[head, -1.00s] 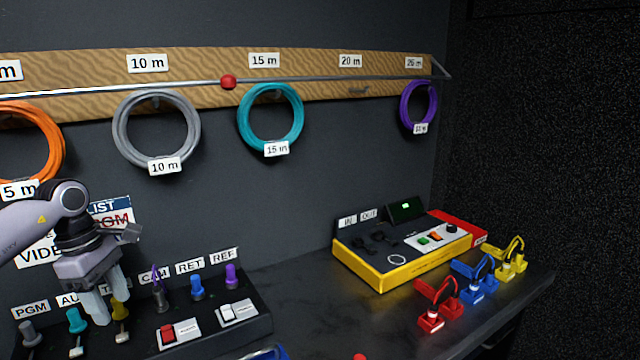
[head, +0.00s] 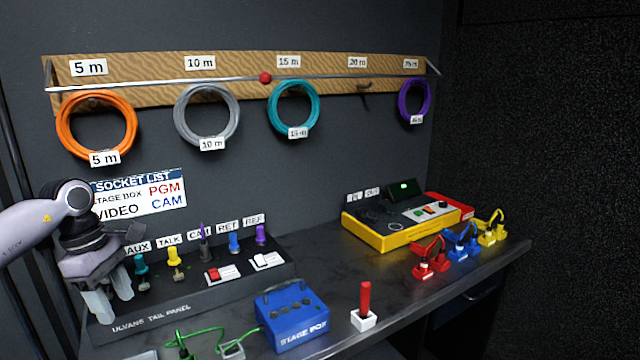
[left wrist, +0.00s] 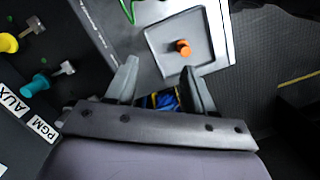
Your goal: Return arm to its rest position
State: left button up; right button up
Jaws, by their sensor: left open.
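My left gripper (head: 112,300) comes in from the left in the head view, pointing down in front of the left end of the black tail panel (head: 150,318). Its fingers are apart with nothing held between them. In the left wrist view the two fingers of my left gripper (left wrist: 158,85) are spread, with a grey tray (left wrist: 168,50) holding an orange knob (left wrist: 183,47) beyond them. The left arm covers part of the socket list sign (head: 140,193). My right gripper does not show in either view.
A blue stage box (head: 292,318), a red stick in a white base (head: 364,308) and a green cable (head: 205,334) are at the desk front. A yellow tester (head: 385,238) and several coloured clamps stand right. Orange, grey, teal and purple coils hang from the rail (head: 180,82).

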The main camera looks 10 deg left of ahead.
pick_arm(q)
jog(key=d+f+n+h, duration=0.1)
jog(key=d+f+h, duration=0.25)
jog(key=d, duration=0.55)
jog(key=d+f+h, duration=0.2)
jog(key=d+f, duration=0.2)
jog(key=d, duration=0.4)
jog(key=s+d+n+t+h, duration=0.2)
jog(key=d+n+t+h, duration=0.25)
jog(key=d+n, duration=0.4)
jog(key=s+d+n+t+h, duration=0.2)
jog(key=d+n+t+h, duration=0.25)
jog(key=d+n, duration=0.4)
jog(key=s+a+f+n+y, duration=0.3)
jog(key=s+f+n+y, duration=0.1)
jog(key=n, duration=0.6)
jog(key=s+a+f+n+y, duration=0.4)
jog(key=s+f+n, duration=0.3)
jog(key=n, duration=0.4)
jog(key=s+a+f+n+t+y+p, duration=0.1)
jog(key=s+a+f+n+y, duration=0.2)
jog(key=s+f+n+y, duration=0.2)
notch_tip(320, 180, down, 3)
jog(key=n+y, duration=0.1)
jog(key=n, duration=0.5)
jog(key=shift+s+a, duration=0.15)
jog(key=shift+a, duration=0.2)
